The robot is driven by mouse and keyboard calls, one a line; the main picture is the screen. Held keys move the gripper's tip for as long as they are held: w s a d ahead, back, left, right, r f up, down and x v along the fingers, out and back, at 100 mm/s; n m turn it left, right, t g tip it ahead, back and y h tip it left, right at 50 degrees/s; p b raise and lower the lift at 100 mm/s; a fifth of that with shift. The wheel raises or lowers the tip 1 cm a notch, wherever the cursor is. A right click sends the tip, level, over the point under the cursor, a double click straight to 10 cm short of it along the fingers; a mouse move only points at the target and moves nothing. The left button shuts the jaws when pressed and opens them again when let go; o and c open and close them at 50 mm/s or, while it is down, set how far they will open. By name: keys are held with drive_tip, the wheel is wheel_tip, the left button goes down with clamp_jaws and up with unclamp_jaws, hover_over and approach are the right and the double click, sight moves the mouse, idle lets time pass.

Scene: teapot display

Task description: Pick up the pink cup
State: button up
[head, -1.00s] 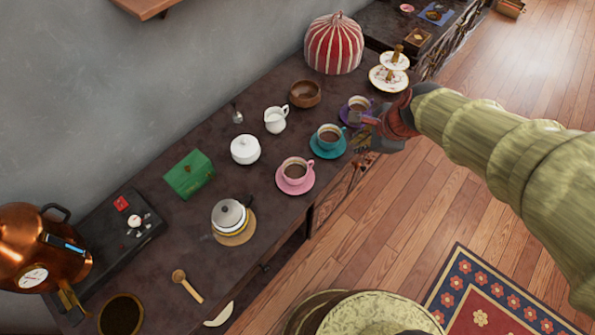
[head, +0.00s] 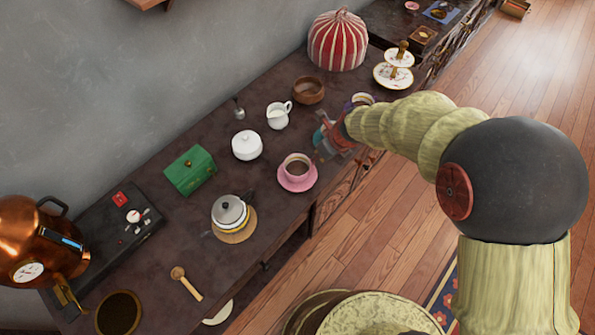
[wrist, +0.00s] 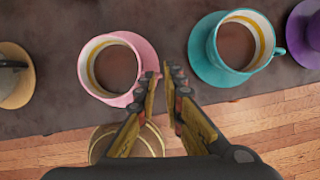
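The pink cup (head: 298,163), full of brown liquid, stands upright on a pink saucer (head: 297,187) near the table's front edge. In the wrist view the pink cup (wrist: 84,62) is at upper left, its handle side towards my fingers. My gripper (head: 322,148) is just right of the cup in the head view. In the wrist view my gripper (wrist: 163,78) has a narrow gap between its fingertips, with nothing held. The left fingertip overlaps the handle area; I cannot tell whether they touch.
A teal cup (wrist: 262,38) on a teal saucer stands just right of my fingers, with a purple saucer (wrist: 301,32) beyond. A teapot (head: 229,211) stands left of the pink cup. A white sugar bowl (head: 246,146) and a milk jug (head: 277,116) stand behind.

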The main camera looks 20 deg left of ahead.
sight(301, 168)
drive_tip(key=b+x, duration=0.1)
drive_tip(key=x, duration=0.2)
drive_tip(key=shift+f, duration=0.3)
drive_tip(key=shift+r, duration=0.1)
clamp_jaws()
drive_tip(key=shift+r, duration=0.2)
idle(0.4)
